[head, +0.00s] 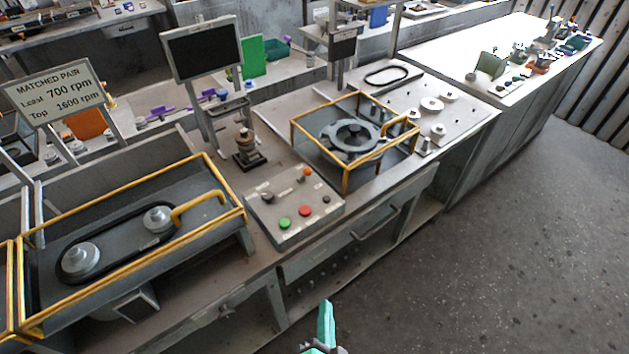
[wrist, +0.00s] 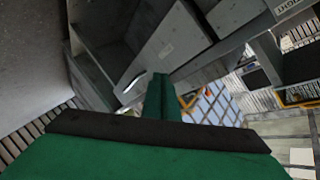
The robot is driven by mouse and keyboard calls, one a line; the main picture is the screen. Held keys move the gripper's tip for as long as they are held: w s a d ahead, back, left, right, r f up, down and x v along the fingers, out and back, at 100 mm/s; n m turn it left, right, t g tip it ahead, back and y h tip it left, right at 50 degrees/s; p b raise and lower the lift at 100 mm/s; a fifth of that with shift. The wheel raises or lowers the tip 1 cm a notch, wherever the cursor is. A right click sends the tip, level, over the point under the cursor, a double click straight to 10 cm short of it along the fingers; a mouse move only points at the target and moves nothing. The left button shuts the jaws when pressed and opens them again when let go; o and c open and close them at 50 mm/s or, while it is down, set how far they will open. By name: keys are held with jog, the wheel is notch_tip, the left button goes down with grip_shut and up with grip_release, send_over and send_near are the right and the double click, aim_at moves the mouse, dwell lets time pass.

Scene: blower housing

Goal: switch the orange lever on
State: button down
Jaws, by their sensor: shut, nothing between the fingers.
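The control box (head: 294,212) sits on the bench in the head view. A small orange lever (head: 305,174) stands at its back right. It is too small to tell its position. A green button (head: 285,223), a red button (head: 305,210) and dark knobs are on the same box. My gripper (head: 326,310) is at the bottom of the head view, in front of the bench and well apart from the box. Its green fingers also show together in the wrist view (wrist: 161,92). They are shut and empty. I cannot make out the lever in the wrist view.
A yellow-framed belt guard (head: 215,165) stands left of the box. A yellow-framed blower housing (head: 345,185) stands right of it. A monitor (head: 203,48) and a small post (head: 247,158) are behind. A drawer (head: 350,240) is below. Open floor (head: 500,260) lies at right.

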aim_at(309, 174)
jog(key=w+d+r+m+y, duration=0.3)
jog(key=w+r+y, duration=0.4)
jog(key=w+r, duration=0.8)
notch_tip(309, 174, up, 4)
jog(key=shift+w+d+f, duration=0.15)
jog(key=shift+w+d, duration=0.05)
jog(key=shift+d, duration=0.2)
jog(key=x, duration=1.4)
jog(key=shift+a, duration=0.15)
